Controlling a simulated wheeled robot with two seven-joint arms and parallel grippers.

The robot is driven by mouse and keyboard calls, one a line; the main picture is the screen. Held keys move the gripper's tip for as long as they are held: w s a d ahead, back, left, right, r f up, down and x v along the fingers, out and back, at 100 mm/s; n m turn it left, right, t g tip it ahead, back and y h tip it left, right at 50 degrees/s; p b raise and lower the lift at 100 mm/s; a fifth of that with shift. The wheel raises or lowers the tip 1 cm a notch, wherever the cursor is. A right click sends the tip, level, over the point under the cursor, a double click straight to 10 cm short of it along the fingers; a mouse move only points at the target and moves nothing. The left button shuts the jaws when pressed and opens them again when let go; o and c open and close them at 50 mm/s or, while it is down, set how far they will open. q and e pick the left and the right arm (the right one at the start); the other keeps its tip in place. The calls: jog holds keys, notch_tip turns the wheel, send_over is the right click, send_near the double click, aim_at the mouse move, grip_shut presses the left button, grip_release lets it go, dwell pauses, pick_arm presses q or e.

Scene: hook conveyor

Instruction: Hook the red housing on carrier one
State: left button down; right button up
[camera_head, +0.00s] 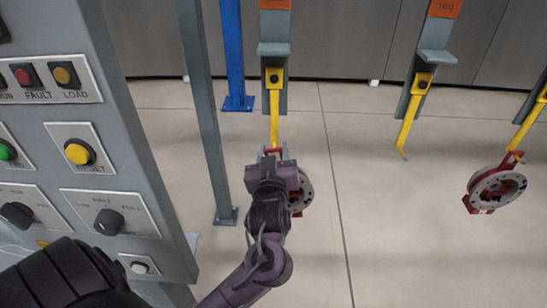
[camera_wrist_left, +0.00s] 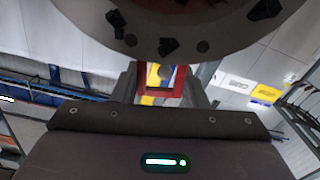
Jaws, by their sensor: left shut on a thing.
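The red housing (camera_head: 301,193), with a round grey face and dark studs, is held by my left gripper (camera_head: 277,170), which is shut on it and hides much of it in the head view. In the left wrist view the housing's grey disc (camera_wrist_left: 190,22) fills the top, with its red loop (camera_wrist_left: 160,80) below it. The yellow hook of carrier one (camera_head: 275,115) hangs straight down to the loop, just beyond the gripper. Yellow (camera_wrist_left: 151,98) shows within the loop in the wrist view. I cannot tell whether the hook bears the housing. My right gripper is not in view.
Carrier two's yellow hook (camera_head: 407,130) hangs empty to the right. Another red housing (camera_head: 497,187) hangs from a yellow hook at the far right. A grey control panel (camera_head: 130,150) stands close on the left, beside a grey post (camera_head: 204,110). A blue post (camera_head: 233,55) stands behind.

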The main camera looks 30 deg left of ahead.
aim_at(274, 146)
pick_arm(q)
jog(key=shift+b+x, duration=0.55)
jog(key=shift+x, duration=0.95)
jog(key=shift+w+a+f, duration=0.3)
jog(key=shift+w+f, duration=0.1)
